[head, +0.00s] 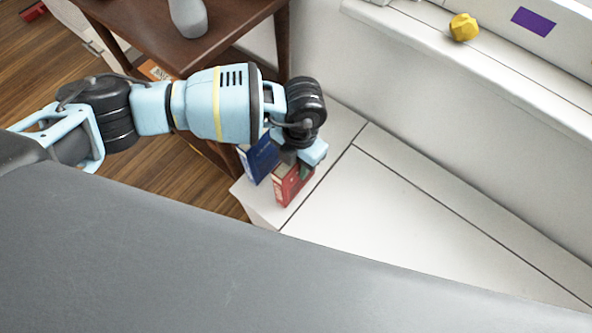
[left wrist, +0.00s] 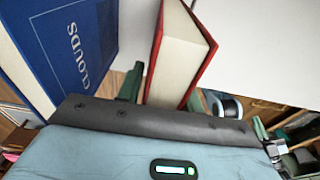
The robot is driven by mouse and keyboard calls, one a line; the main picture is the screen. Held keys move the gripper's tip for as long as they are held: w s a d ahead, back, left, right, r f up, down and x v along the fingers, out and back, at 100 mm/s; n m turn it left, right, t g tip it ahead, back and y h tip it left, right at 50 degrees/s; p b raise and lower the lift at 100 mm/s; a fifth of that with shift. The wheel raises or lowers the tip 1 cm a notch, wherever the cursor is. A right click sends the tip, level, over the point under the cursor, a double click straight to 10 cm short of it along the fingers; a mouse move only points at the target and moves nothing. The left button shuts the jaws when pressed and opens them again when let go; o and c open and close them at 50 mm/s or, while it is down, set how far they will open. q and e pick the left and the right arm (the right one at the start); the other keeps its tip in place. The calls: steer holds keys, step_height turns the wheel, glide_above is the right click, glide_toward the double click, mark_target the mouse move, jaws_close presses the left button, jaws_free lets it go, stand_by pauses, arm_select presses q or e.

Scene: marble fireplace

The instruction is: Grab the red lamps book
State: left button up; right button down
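The red book (head: 291,184) stands upright on the white ledge, beneath my left gripper (head: 306,166). In the left wrist view the red book (left wrist: 178,62) shows its pale page edges between two green fingers. My left gripper (left wrist: 163,95) is open around it, one finger on each side. A narrow gap shows at the left finger; contact at the right finger is hard to tell. The red book's title is not readable. A blue book (head: 260,158) stands beside it; its cover reads "CLOUDS" in the left wrist view (left wrist: 62,45). My right gripper is not in view.
A dark wooden table (head: 232,22) with a grey vase (head: 188,17) stands at the upper left, close to my left arm. A yellow lump (head: 463,27) sits on the white mantel. The white ledge (head: 400,215) right of the books is clear.

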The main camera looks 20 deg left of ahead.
arm_select(q)
jaws_close()
steer(key=shift+r, duration=0.1)
